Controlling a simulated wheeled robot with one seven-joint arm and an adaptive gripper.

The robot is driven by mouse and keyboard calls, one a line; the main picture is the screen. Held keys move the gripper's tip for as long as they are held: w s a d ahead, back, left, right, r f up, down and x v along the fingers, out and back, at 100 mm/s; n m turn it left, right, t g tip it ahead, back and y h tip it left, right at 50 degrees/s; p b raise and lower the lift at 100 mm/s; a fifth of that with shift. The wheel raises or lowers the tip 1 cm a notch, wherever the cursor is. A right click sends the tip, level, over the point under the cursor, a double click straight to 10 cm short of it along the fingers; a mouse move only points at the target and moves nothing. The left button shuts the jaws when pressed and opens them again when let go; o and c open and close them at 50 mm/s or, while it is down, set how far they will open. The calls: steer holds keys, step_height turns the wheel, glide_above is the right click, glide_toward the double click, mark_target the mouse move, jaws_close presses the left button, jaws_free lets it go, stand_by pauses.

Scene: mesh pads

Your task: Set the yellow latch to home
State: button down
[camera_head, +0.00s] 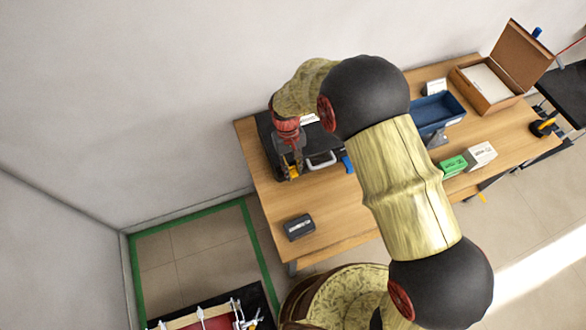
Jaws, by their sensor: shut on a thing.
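A black case (268,137) lies on the wooden table near its left end, against the wall side. A pale handle (320,161) is on its front side. The small yellow latch (293,173) is at the case's front left, at my fingertips and partly hidden by them. A blue part (347,164) shows at the case's front right. My gripper (291,168) points down at the front left of the case and is shut on the yellow latch. My arm covers part of the case, and the latch's exact angle is too small to tell.
A small dark box (299,227) lies near the table's front left. To the right are a blue bin (437,112), a green box (453,166), a white box (481,155) and an open brown case (485,86). Bare table (338,207) lies in front of the black case.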

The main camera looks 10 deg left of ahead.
steer(key=shift+d, duration=0.1)
steer(key=c, duration=1.6)
jaws_free()
steer(key=v, duration=1.2)
